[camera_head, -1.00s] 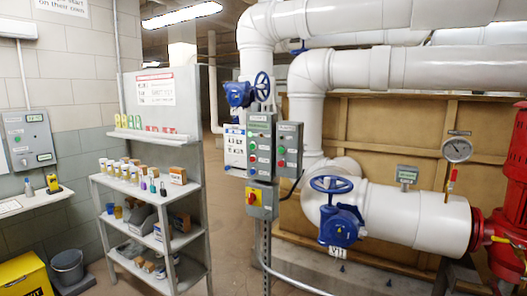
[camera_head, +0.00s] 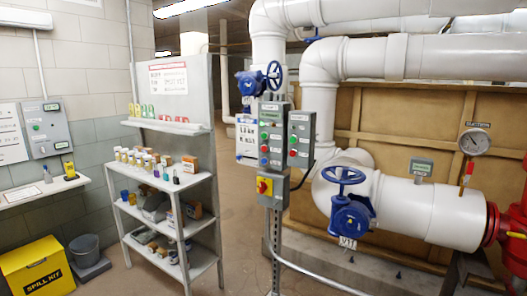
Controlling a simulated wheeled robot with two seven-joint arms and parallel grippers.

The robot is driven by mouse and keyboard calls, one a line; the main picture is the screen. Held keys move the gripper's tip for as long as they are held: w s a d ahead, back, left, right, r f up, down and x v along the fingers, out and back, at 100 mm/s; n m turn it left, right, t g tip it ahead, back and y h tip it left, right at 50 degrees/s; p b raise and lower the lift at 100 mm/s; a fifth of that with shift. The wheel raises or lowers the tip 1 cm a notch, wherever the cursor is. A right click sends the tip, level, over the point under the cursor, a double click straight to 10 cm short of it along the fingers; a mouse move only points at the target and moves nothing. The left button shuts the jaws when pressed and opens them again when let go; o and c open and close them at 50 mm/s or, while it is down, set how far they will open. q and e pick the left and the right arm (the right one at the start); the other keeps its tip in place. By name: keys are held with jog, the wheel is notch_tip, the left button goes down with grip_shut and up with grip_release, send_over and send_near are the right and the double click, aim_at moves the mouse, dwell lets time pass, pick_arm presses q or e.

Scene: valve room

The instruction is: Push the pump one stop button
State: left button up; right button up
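Two grey pump control boxes hang on a metal post in the middle of the view. The right control box (camera_head: 300,139) also carries a green button and a red button (camera_head: 293,153). Neither of my grippers is in view.
A grey shelf unit (camera_head: 205,257) with bottles and boxes stands left of the post. White pipes with a blue valve wheel (camera_head: 343,175) are at the right. A yellow spill kit box (camera_head: 38,268) and a bucket (camera_head: 88,258) sit at lower left. Floor shows between shelf and post.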

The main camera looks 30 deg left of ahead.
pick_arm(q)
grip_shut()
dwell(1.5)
